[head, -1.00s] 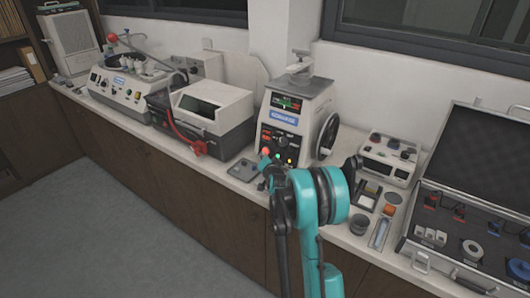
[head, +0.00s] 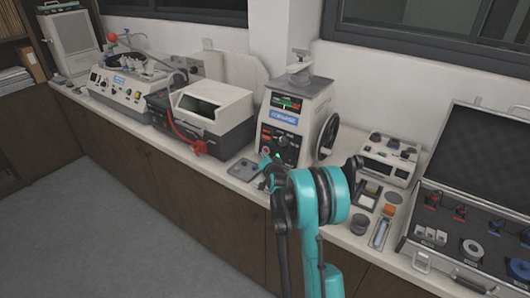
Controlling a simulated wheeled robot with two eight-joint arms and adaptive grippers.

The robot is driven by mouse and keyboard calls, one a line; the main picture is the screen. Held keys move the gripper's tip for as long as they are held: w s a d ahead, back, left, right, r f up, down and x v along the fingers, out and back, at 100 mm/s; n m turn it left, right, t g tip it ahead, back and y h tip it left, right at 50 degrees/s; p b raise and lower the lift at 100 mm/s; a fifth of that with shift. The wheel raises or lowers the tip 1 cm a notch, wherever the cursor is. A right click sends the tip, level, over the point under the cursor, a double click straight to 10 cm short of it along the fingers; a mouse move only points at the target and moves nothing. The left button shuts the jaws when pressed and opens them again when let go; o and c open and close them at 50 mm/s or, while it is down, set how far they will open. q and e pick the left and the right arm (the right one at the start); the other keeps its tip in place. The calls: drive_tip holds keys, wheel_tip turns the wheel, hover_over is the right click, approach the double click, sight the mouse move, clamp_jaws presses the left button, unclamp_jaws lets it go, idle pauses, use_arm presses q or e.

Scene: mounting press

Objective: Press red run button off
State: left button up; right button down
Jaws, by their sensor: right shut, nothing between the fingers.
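The mounting press (head: 300,105) is a pale upright machine with a black front panel (head: 281,140), standing on the counter at centre. A small green light (head: 277,156) glows low on the panel. No red button shows now; the gripper covers the lower left of the panel, and I cannot tell whether it hides the button. My right gripper (head: 267,168) is shut and empty, its tip at the lower left of the panel. I cannot make out whether it touches. My teal right arm rises from below. My left gripper is out of view.
A black handwheel (head: 328,135) sticks out on the press's right side. A grey box machine (head: 207,115) with a red handle stands to the left. A small white device (head: 388,158) and an open case (head: 470,220) are to the right.

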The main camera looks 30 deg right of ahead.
drive_tip(key=shift+d+r, duration=0.1)
drive_tip(key=shift+d, duration=0.1)
drive_tip(key=shift+a, duration=0.25)
idle(0.5)
drive_tip(key=shift+s+a+r, duration=0.15)
drive_tip(key=shift+s+a, duration=0.25)
drive_tip(key=shift+a, duration=0.5)
drive_tip(key=shift+s+a+r, duration=0.15)
drive_tip(key=shift+s+a, duration=0.2)
drive_tip(key=shift+a, duration=0.6)
drive_tip(key=shift+s+a+r, duration=0.15)
drive_tip(key=shift+s+a, duration=0.25)
drive_tip(key=shift+a, duration=0.5)
